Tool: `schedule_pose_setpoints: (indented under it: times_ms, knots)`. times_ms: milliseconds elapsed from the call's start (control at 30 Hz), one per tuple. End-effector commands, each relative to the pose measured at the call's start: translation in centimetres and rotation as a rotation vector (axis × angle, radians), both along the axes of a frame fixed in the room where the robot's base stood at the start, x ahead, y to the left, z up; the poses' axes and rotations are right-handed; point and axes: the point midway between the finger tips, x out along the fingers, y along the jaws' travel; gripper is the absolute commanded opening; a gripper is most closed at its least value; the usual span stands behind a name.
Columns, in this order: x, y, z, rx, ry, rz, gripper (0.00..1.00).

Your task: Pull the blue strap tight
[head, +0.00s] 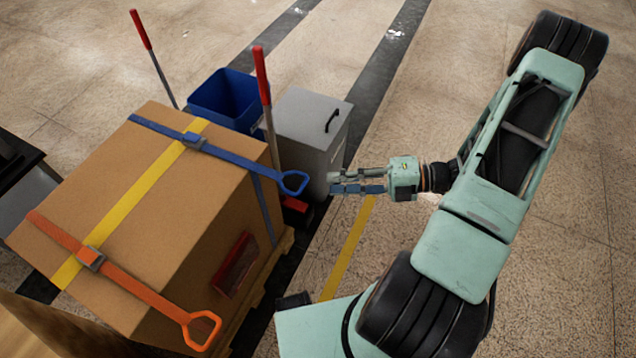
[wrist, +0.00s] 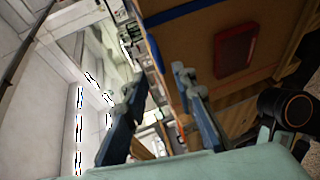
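A blue strap (wrist: 185,14) crosses the box at the top of the wrist view.
An orange strap (head: 130,278) with its own loop (head: 201,331) crosses the near end of the box. Yellow tape (head: 136,200) runs along the top. A blue bin (head: 225,98), a grey bin (head: 312,125) and red-handled tools (head: 262,75) stand behind. Floor on the right is open.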

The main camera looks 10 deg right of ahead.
Motion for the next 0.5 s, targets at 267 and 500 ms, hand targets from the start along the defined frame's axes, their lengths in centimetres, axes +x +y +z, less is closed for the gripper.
schedule_pose_setpoints:
  times_ms: [267,500]
  knots:
    - [-0.8,-3.1,0.6,0.000,0.000,-0.001,0.25]
    - [-0.9,-3.3,0.7,0.001,0.001,0.000,0.25]
